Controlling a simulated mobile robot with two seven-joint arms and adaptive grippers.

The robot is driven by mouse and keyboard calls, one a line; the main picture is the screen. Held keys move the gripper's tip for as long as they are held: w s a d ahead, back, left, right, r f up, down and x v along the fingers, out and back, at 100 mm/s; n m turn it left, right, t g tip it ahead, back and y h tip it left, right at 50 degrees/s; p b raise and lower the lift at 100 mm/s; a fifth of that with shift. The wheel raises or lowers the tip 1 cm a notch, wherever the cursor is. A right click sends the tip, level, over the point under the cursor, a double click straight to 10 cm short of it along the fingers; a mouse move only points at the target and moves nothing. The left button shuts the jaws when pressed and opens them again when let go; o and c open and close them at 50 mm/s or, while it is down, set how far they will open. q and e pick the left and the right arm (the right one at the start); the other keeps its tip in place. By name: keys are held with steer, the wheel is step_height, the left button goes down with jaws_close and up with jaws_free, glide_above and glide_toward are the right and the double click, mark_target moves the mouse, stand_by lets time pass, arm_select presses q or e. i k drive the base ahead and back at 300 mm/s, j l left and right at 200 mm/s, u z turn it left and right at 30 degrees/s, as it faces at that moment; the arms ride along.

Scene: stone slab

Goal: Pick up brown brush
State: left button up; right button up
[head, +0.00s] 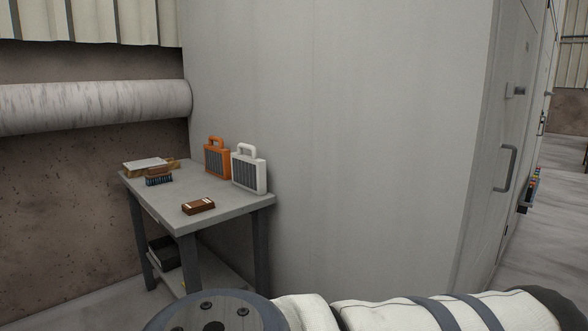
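The brown brush (158,174) lies on the left part of a small grey table (231,202), in front of a wooden tray. It has a brown top and dark bristles that face down. Neither gripper shows in the head view. Only a part of my own arm, with a round grey joint and white links, crosses the bottom edge, well in front of the table.
On the table are a wooden tray (170,168), a brown box-like item (198,208), an orange case (212,160) and a white case (247,174). A tall grey wall (370,120) stands right behind. A dark box (163,254) sits on the lower shelf.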

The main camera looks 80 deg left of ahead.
mark_target(157, 175)
steer(key=u, duration=3.5)
steer(key=i+j, duration=0.8)
steer(key=i+j+z, duration=0.1)
steer(key=i+j, duration=0.7)
steer(key=j, duration=0.15)
